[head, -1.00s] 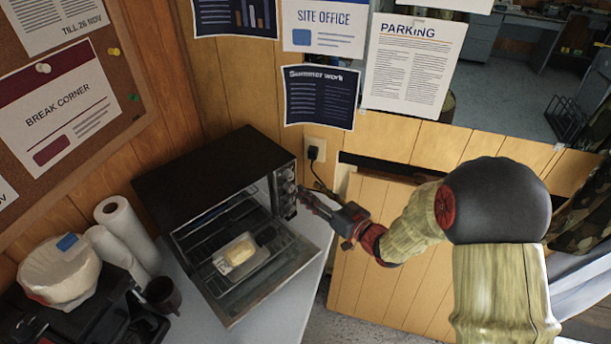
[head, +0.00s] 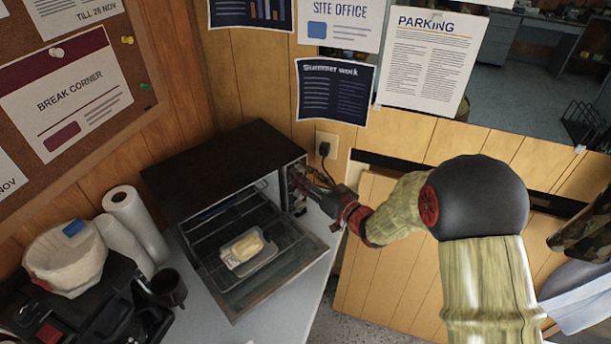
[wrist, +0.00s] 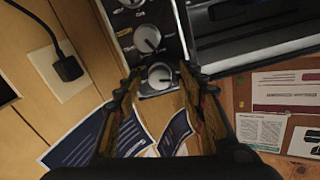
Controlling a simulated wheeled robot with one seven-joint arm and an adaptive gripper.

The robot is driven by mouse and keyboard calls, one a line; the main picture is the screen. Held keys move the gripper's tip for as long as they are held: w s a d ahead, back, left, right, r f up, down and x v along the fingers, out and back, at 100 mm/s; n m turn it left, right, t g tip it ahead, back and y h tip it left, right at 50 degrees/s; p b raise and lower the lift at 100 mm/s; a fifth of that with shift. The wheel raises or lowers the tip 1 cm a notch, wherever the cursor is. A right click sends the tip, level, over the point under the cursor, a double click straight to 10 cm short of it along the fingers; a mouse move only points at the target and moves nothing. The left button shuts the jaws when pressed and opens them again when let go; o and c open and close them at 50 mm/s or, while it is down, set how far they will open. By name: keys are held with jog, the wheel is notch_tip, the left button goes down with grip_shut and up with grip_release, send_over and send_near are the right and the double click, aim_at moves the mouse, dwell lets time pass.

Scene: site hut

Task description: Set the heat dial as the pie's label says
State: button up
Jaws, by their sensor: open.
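The toaster oven (head: 215,165) stands on the counter with its door open. The pie (head: 247,248) sits in a light tray on the open door side; its label cannot be read. The control panel shows in the wrist view with several round dials. One dial (wrist: 160,75) is nearest my gripper and lies between the fingertips, and another dial (wrist: 147,38) is beyond it. Which one is the heat dial cannot be read. My gripper (wrist: 160,90) is open, with a finger on each side of the nearest dial; contact cannot be told. In the head view my gripper (head: 308,183) reaches the panel's front.
A wall socket with a black plug (head: 324,149) is close behind the gripper. Paper rolls (head: 135,222), a dark mug (head: 168,287) and a black machine (head: 95,305) stand left of the oven. The open door (head: 280,275) juts out below my gripper.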

jog(key=shift+c, duration=0.9)
jog(key=c, duration=0.7)
grip_shut()
jog(key=shift+m+p, duration=0.3)
jog(key=shift+p, duration=0.1)
jog(key=m+p, duration=0.3)
jog(key=shift+r+m, duration=0.15)
jog(key=shift+m, duration=0.25)
jog(key=m+p, duration=0.4)
jog(key=m, duration=0.1)
jog(key=shift+m+p, duration=0.3)
jog(key=o, duration=0.8)
grip_release()
jog(key=shift+d+f, duration=0.1)
jog(key=shift+f, duration=0.1)
